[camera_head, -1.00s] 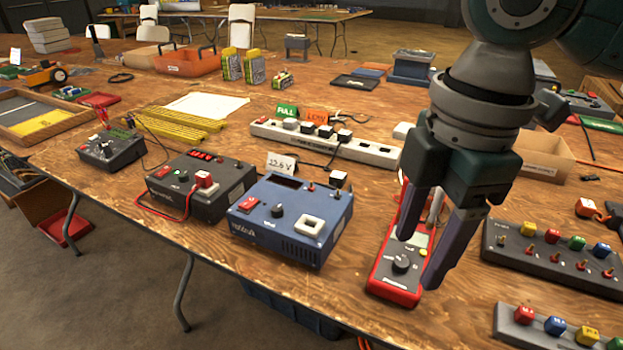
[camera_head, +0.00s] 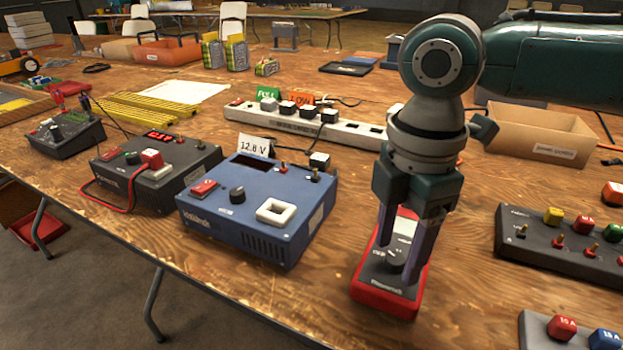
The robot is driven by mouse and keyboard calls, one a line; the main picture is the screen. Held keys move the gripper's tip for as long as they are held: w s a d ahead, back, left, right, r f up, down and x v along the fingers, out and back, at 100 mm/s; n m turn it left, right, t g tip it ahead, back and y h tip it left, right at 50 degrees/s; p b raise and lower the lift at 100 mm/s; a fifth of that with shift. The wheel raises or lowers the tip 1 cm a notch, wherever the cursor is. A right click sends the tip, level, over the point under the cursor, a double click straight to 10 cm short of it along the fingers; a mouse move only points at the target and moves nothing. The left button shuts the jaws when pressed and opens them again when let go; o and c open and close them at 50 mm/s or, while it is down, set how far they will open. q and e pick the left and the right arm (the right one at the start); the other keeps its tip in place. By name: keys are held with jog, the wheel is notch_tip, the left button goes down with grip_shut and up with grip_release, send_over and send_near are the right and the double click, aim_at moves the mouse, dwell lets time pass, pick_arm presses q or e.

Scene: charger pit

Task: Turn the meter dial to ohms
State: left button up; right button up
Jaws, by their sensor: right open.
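The meter (camera_head: 372,290) is a red-edged handheld unit with a dark face, lying on the wooden bench at lower right of centre. Its round dark dial (camera_head: 396,258) sits on that face. My right gripper (camera_head: 399,262) points down over the meter, its two fingers apart, one on each side of the dial. I cannot tell whether the fingers touch the dial. The gripper covers part of the meter's upper half, and the dial's markings are too small to read. My left gripper is not in view.
A blue power unit (camera_head: 250,222) with a white card stands left of the meter, with a dark unit (camera_head: 160,180) beyond it. A white power strip (camera_head: 285,120) lies behind. A dark switch box (camera_head: 560,248) stands at right. Bare bench lies around the meter.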

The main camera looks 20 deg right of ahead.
jog(key=shift+f, duration=0.3)
grip_shut()
dwell(0.4)
